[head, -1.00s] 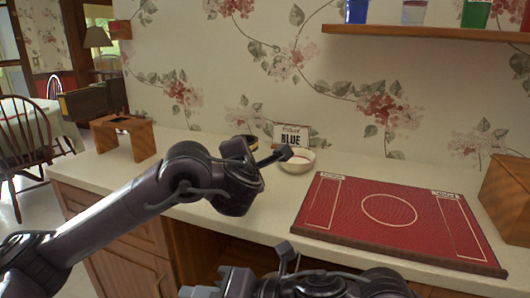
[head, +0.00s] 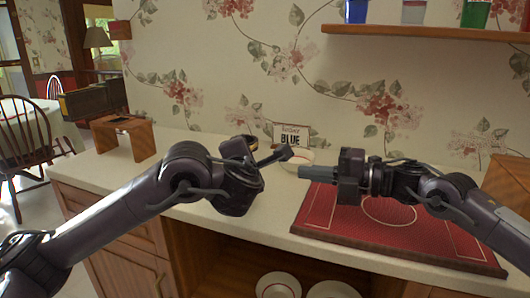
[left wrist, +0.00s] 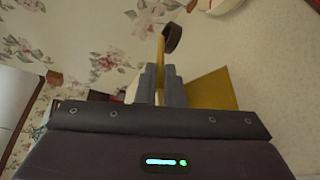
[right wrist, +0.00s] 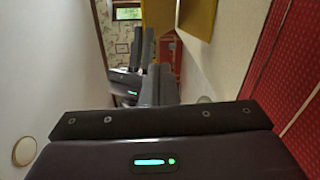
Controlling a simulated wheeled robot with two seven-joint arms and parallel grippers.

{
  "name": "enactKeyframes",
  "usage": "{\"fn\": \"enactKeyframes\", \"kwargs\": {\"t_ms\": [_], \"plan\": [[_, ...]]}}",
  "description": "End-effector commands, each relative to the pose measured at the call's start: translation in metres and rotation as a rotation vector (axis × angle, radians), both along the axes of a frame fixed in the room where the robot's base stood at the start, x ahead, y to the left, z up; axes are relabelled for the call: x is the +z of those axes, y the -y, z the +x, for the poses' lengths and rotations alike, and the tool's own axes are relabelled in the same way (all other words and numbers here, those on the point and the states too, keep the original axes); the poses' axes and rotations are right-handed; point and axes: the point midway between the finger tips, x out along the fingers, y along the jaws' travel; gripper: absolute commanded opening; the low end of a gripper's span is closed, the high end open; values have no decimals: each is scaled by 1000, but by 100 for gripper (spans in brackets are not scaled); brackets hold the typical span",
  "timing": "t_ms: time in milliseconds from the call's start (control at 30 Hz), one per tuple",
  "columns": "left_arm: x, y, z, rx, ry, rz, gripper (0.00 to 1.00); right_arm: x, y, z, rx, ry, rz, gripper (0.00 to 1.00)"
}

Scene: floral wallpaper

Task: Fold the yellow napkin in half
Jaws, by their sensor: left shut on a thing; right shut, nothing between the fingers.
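The yellow napkin (left wrist: 212,90) lies on the pale counter in the left wrist view, with a thin yellow strip rising between my left fingers. It also shows at the top of the right wrist view (right wrist: 197,16). In the head view it is hidden behind my left gripper. My left gripper (left wrist: 160,88) is shut on the napkin; in the head view it is over the counter, left of the white bowl. My right gripper (head: 303,172) is shut and empty, pointing left toward the left gripper, in front of the bowl and the red mat's left edge.
A white bowl (head: 300,157) stands behind the grippers near a "BLUE" card (head: 291,134). A red mat (head: 330,240) covers the right of the counter under my right arm. A small wooden stand (head: 143,141) is at left. Plates (head: 278,286) sit below in an open compartment.

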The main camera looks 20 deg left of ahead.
Motion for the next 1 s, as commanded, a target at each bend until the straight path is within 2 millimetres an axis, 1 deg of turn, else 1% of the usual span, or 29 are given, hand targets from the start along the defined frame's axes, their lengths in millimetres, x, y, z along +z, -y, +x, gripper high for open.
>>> {"fn": "enactKeyframes", "kwargs": {"t_ms": [33,100,200,267,367,467,800,900,1000], "plan": [[0,0,0,0,0,0,0,2,7,12,-7,-25,32,0],[0,0,0,0,0,0,0,6,15,22,-7,-52,69,0],[0,0,0,0,0,0,0,9,21,30,-5,-73,98,0],[0,0,0,0,0,0,0,10,22,32,-2,-80,109,0],[0,0,0,0,0,0,0,11,15,34,1,-83,113,0],[0,0,0,0,0,0,0,12,-1,34,3,-83,114,0],[0,0,0,0,0,0,0,14,-73,40,1,-82,112,0],[0,0,0,0,0,0,0,15,-91,41,0,-82,111,0],[0,0,0,0,0,0,0,15,-103,43,-1,-82,111,0]]}}
